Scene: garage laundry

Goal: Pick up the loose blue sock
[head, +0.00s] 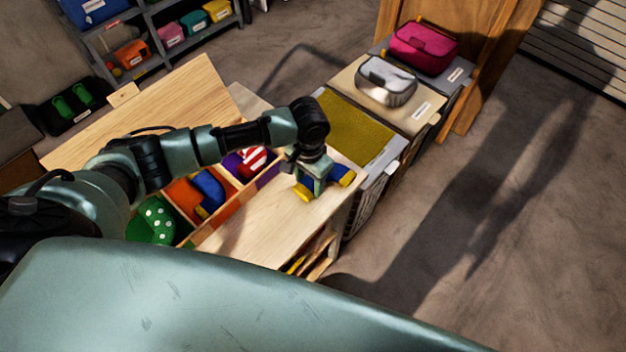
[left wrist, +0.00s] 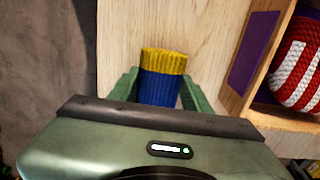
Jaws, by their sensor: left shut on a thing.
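The loose blue sock (head: 336,174) with yellow ends is at the right part of the wooden tabletop (head: 255,232). My left gripper (head: 312,187) comes down over it from above and is shut on its middle. In the left wrist view the blue sock (left wrist: 160,88), with its yellow cuff at the top, sits between the two green fingers of my left gripper (left wrist: 160,95). The sock looks at or close to the wood; I cannot tell if it touches. My right gripper is not in view.
Left of the sock, a divided wooden box (head: 188,238) holds green dotted, blue-and-orange and red-and-white striped socks. Its raised lid (head: 150,108) stands behind. Bins with a grey pouch (head: 386,82) and a pink pouch (head: 424,47) stand at the back right. Floor on the right is clear.

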